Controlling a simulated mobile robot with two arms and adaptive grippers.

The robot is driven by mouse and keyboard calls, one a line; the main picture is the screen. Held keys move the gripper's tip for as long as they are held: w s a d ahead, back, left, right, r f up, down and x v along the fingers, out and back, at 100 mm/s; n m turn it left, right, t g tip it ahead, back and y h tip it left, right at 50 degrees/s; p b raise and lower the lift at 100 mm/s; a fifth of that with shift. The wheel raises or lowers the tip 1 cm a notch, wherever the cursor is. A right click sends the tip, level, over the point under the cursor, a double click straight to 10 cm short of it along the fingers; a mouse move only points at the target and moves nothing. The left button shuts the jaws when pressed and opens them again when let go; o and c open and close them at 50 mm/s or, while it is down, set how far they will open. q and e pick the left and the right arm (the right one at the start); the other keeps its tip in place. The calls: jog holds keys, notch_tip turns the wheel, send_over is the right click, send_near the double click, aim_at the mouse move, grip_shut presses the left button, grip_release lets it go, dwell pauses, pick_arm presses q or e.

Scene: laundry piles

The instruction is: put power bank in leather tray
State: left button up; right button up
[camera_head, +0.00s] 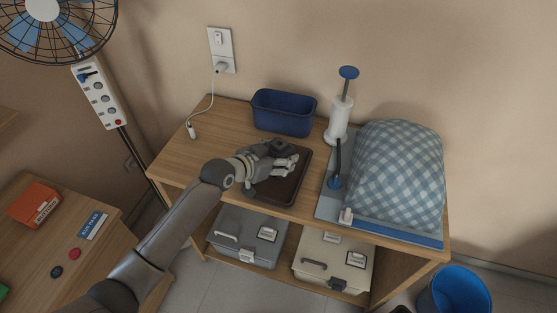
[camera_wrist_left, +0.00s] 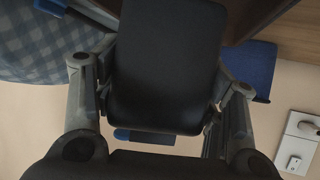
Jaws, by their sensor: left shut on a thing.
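The leather tray (camera_head: 293,187) is a dark brown, shallow rectangle on the wooden table, near the front edge. My left gripper (camera_head: 281,158) is over the tray and covers part of it. In the left wrist view, a black rounded slab, the power bank (camera_wrist_left: 168,65), sits between the two fingers of my left gripper (camera_wrist_left: 160,95), which is shut on it. In the head view only a dark bit shows at the fingers. I cannot tell whether the power bank touches the tray. My right gripper is not in view.
A blue bin (camera_head: 284,114) stands behind the tray. A white pump (camera_head: 338,118) and a checkered laundry bundle (camera_head: 392,172) are to the right. A white cable (camera_head: 203,113) runs from the wall outlet (camera_head: 222,66) to the left side of the table. Grey and cream boxes sit on the lower shelf.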

pick_arm(q)
jog(key=shift+f, duration=0.95)
jog(key=shift+s+f, duration=0.1)
jog(key=shift+f, duration=0.05)
jog(key=o, duration=1.3)
jog(key=v, duration=1.2)
jog(key=shift+r, duration=0.2)
